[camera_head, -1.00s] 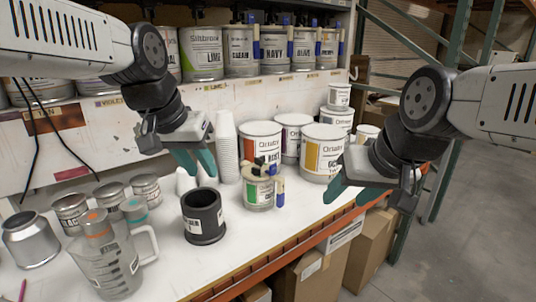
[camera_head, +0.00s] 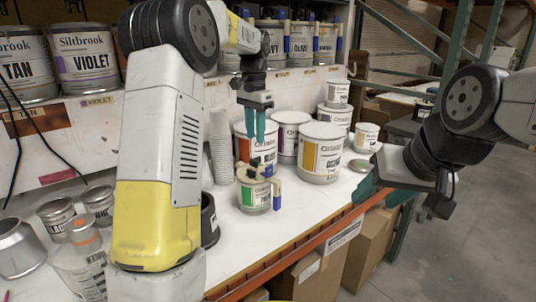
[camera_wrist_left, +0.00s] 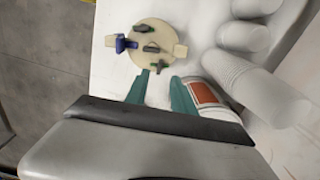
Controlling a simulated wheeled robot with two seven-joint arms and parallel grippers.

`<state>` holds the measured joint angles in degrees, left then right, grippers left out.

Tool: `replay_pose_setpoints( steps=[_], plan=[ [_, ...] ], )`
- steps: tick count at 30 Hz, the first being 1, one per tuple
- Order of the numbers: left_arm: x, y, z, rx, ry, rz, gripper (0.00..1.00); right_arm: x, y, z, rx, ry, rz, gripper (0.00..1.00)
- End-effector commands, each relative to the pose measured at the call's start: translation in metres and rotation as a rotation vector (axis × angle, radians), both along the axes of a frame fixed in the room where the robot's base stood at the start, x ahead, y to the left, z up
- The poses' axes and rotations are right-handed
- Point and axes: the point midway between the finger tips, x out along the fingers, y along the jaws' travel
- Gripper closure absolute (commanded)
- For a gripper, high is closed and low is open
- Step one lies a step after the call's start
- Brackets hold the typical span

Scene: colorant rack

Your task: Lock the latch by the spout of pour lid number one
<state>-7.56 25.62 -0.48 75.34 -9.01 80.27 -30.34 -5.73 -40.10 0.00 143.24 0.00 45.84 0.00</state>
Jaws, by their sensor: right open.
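A small can with a green label (camera_head: 254,196) stands on the white bench with a beige pour lid (camera_head: 250,172) on top. A blue piece (camera_head: 276,192) hangs at its right side. In the left wrist view, the round lid (camera_wrist_left: 146,59) shows dark green parts, a blue piece (camera_wrist_left: 123,43) at the left tab and a plain beige tab at the right; the lid's number and latch state cannot be read. My left gripper (camera_head: 254,138) is open and empty, pointing down above and slightly behind the lid. My right gripper (camera_head: 364,188) is open and empty over the bench's right edge.
Large paint cans (camera_head: 320,165) stand behind and right of the small can. Stacked white cups (camera_head: 221,150) and a black container (camera_head: 210,222) are to its left. A shelf above holds several cans with blue-handled lids (camera_head: 287,45). The bench in front is clear.

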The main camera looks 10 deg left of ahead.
Motion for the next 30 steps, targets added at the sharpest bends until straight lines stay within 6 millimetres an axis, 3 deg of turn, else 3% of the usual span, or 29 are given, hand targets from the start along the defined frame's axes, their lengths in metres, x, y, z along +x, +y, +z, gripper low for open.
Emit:
replay_pose_setpoints(
  steps=[15,27,30],
  plan=[
    [0.000,0.000,-0.069,0.001,0.003,-0.001,0.70,0.000,0.000,0.000,0.000,0.000,0.000,0.48],
    [0.001,0.000,-0.078,0.000,0.000,-0.001,0.70,0.000,0.000,0.000,0.000,0.000,0.000,0.48],
    [0.001,0.000,-0.078,0.000,0.000,-0.001,0.90,0.000,0.000,0.000,0.000,0.000,0.000,0.48]
  ],
)
